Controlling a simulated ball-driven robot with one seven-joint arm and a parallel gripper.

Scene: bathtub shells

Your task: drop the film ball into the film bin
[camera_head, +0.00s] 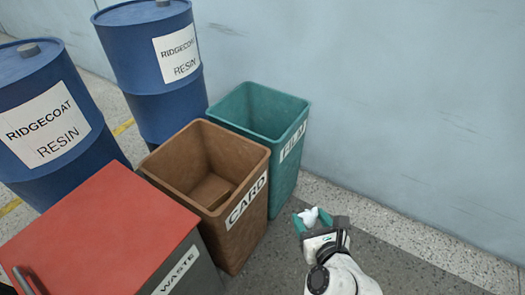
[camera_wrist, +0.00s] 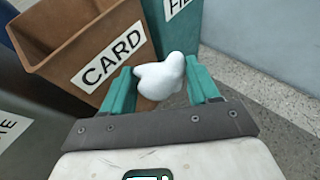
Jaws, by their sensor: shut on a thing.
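The film ball (camera_wrist: 160,76) is a white, lumpy wad held between the teal fingers of my gripper (camera_wrist: 163,88) in the wrist view. In the head view the ball (camera_head: 309,216) shows small and partly covered by my gripper (camera_head: 313,220), which is shut on it. The film bin (camera_head: 254,117) is teal, open-topped and labelled FILM. It stands against the wall, farther back and to the left of my gripper. In the wrist view the film bin (camera_wrist: 180,30) is at the top, beyond the ball. The inside bottom of the film bin is hidden.
The brown CARD bin (camera_head: 228,220) stands in front of the film bin, open, with some brown card inside. A red-lidded WASTE bin (camera_head: 100,225) is nearer left. Two blue resin drums (camera_head: 165,100) stand behind. The floor (camera_head: 405,270) at right is clear up to the wall.

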